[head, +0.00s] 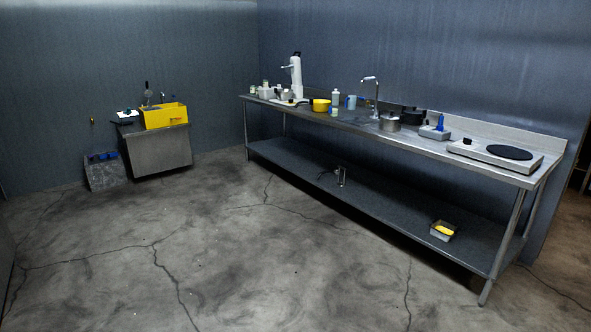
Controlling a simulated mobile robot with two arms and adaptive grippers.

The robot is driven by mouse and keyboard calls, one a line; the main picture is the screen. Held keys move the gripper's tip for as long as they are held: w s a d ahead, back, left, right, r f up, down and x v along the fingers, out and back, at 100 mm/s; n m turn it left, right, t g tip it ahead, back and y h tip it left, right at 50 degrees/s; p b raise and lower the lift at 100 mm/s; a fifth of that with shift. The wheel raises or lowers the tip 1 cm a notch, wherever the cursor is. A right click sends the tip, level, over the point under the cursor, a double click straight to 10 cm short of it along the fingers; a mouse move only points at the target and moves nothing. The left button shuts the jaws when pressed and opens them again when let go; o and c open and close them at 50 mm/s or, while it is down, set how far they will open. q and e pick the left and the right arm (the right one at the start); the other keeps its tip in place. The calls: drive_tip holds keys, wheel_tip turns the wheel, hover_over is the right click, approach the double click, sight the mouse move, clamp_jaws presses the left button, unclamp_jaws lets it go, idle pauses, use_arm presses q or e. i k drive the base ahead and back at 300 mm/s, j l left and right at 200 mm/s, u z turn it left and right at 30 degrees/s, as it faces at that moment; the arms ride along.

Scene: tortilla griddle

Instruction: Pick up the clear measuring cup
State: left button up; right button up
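A pale bluish, see-through-looking cup or jug (351,102) stands upright on the long steel table (300,107), left of the tall tap. It is small in the head view, and I cannot tell for sure whether it is the clear measuring cup. A small shiny upright item (341,177) on the table's lower shelf is too small to identify. Neither of my grippers is in view.
The table also holds a yellow bowl (320,105), a metal pot (389,123) and a hot plate (497,153). A steel cabinet (157,152) with a yellow bin (164,116) stands at left. The cracked concrete floor (230,250) before the table is clear.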

sight(334, 112)
drive_tip(key=i, duration=3.2)
